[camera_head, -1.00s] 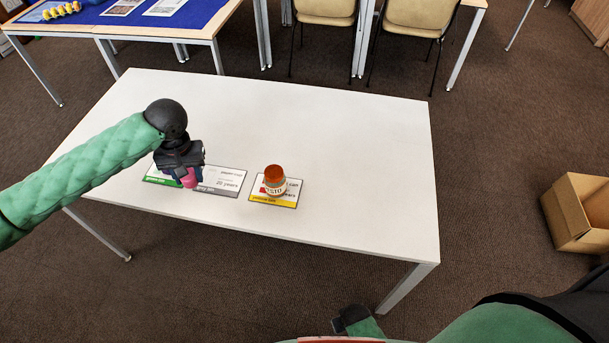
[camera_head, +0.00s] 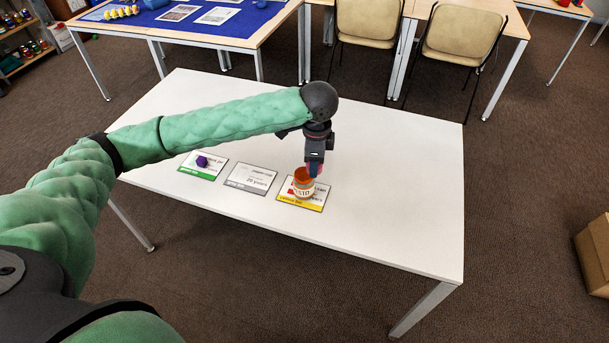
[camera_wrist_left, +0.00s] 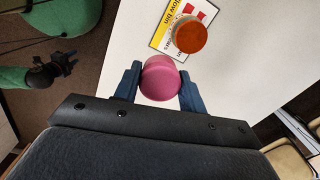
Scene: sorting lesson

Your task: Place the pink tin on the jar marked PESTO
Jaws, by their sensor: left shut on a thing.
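The jar (camera_head: 302,191) has an orange-red lid and a pale label whose letters are only partly readable. It stands upright on the yellow-edged card. In the left wrist view its lid (camera_wrist_left: 190,36) lies just beyond the tin, to the right. My left gripper (camera_head: 315,163) points down and is shut on the pink tin (camera_wrist_left: 161,78), one finger on each side. My right gripper (camera_wrist_left: 62,66) is at the left of the left wrist view, away from the table.
The white table (camera_head: 395,215) also bears a grey-edged card (camera_head: 249,179), empty, and a green-edged card (camera_head: 203,173) with a small purple object (camera_head: 202,161) on it. The table's right part is clear. A cardboard box (camera_head: 597,252) stands on the floor at right.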

